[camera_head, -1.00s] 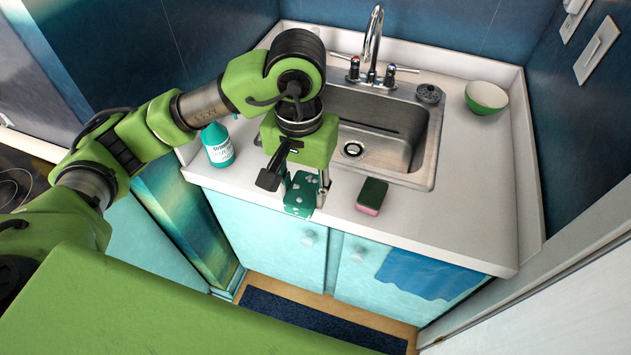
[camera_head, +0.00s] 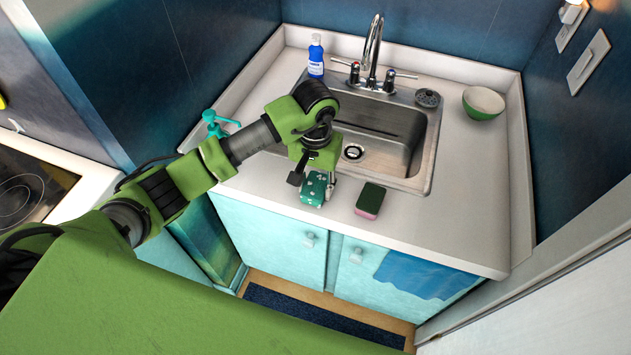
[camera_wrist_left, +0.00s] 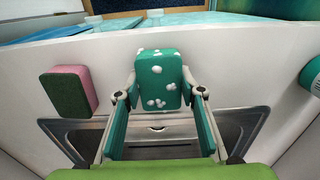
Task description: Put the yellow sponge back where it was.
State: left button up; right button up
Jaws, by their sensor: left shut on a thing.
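No plainly yellow sponge shows. My left gripper (camera_head: 315,184) is shut on a teal sponge (camera_head: 313,190) with white blobs on it. The sponge is at the counter's front, before the sink. In the left wrist view the teal sponge (camera_wrist_left: 158,78) sits between the fingertips; I cannot tell whether it touches the counter. A pink sponge with a dark green top (camera_head: 370,201) lies on the counter just to the right, apart from the gripper. It also shows in the left wrist view (camera_wrist_left: 68,92). My right gripper is not in view.
The steel sink (camera_head: 390,150) with its faucet (camera_head: 372,55) is behind the gripper. A blue bottle (camera_head: 316,58) stands at the back left. A teal pump bottle (camera_head: 213,127) is partly hidden by my arm. A green bowl (camera_head: 484,102) sits at right. The counter (camera_head: 450,222) is clear at front right.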

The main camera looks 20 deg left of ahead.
aim_at(316, 185)
pick_arm(q)
jog(key=shift+f, duration=0.15)
jog(key=shift+f+b, duration=0.1)
jog(key=shift+b, duration=0.2)
jog(key=o, duration=1)
jog(key=shift+r+p, duration=0.25)
jog(key=shift+p, duration=0.05)
jog(key=shift+w+r, duration=0.1)
jog(key=shift+r, duration=0.2)
notch_tip(316, 185, up, 11)
jog(key=b, duration=0.3)
jog(key=shift+r, duration=0.2)
